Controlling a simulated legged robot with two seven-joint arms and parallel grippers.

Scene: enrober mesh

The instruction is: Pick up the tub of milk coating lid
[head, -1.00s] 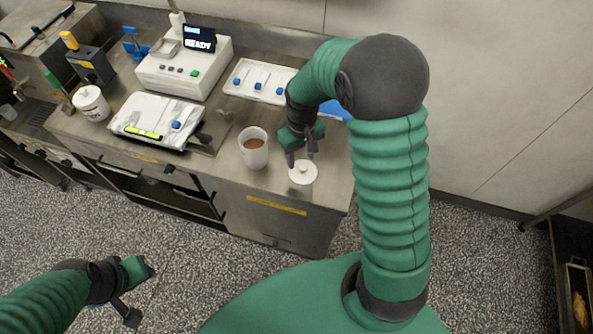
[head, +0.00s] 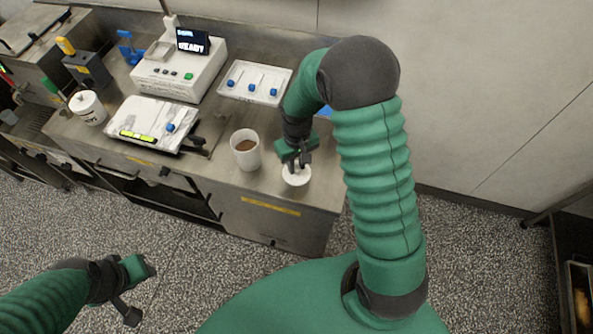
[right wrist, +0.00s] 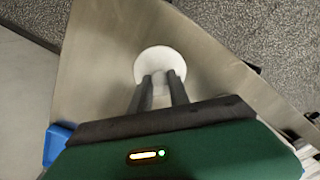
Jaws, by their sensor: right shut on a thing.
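The white round lid (head: 296,178) lies on the steel counter near its right front edge, and it also shows in the right wrist view (right wrist: 160,62). My right gripper (head: 299,165) is over the lid, its fingers shut on the lid's small knob, which the fingers mostly hide. The open white tub (head: 245,153) with brown coating inside stands upright just left of the lid, apart from it. My left gripper (head: 138,290) is at lower left over the floor, away from the counter, with its fingers spread and empty.
A white machine (head: 178,75) with a READY display stands at the back. A tray with blue-tipped tools (head: 255,98) and a second tray (head: 130,117) lie on the counter. A lidded white tub (head: 88,108) is at left. A blue item (right wrist: 57,142) lies near my right wrist.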

